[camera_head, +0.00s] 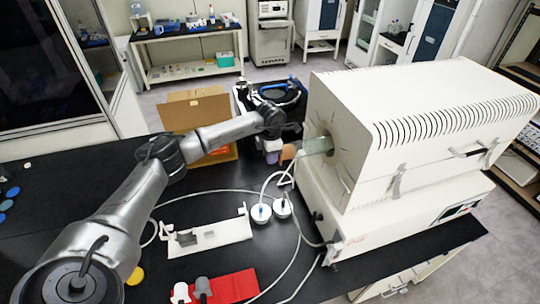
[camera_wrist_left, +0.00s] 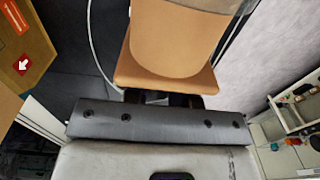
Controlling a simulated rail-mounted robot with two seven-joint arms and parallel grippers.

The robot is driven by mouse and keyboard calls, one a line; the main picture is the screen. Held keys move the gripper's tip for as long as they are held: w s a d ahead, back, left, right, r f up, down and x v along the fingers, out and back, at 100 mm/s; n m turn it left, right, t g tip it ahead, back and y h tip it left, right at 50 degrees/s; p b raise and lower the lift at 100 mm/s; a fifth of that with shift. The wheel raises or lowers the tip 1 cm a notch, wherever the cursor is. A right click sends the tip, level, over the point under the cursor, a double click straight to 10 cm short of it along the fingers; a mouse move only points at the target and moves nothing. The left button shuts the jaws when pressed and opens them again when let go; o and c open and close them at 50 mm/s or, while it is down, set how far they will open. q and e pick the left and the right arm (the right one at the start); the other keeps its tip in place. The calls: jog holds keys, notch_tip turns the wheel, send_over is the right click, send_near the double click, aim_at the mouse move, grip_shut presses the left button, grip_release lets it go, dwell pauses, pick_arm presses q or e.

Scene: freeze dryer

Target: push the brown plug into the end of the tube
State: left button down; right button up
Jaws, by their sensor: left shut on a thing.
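The brown plug (camera_head: 288,153) is at the open end of the pale green glass tube (camera_head: 318,146), which sticks out of the left side of the white furnace. My left gripper (camera_head: 273,154) is shut on the plug, on the side away from the furnace. In the left wrist view the plug (camera_wrist_left: 165,74) fills the top middle, its wide end against my left gripper (camera_wrist_left: 165,98). Its narrower part lines up with the clear tube (camera_wrist_left: 222,6) and seems to overlap it; how deep it sits I cannot tell. My fingertips are mostly hidden. My right gripper is not in view.
The white furnace (camera_head: 420,130) stands on the right of the black bench. White hoses run near two round white pieces (camera_head: 272,210). A white holder (camera_head: 208,235) and a red mat (camera_head: 232,285) lie in front. An open cardboard box (camera_head: 197,110) stands behind my arm.

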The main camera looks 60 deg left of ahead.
pick_arm(q)
jog(key=shift+w, duration=0.15)
jog(key=shift+w+d, duration=0.1)
jog(key=shift+w, duration=0.1)
jog(key=shift+w+d+b, duration=0.25)
jog(key=shift+w, duration=0.5)
jog(key=shift+w+d+b, duration=0.2)
jog(key=shift+w+d, duration=0.05)
jog(key=shift+w, duration=0.5)
jog(key=c, duration=0.9)
grip_release()
jog(key=shift+o, duration=0.2)
jog(key=shift+r, duration=0.15)
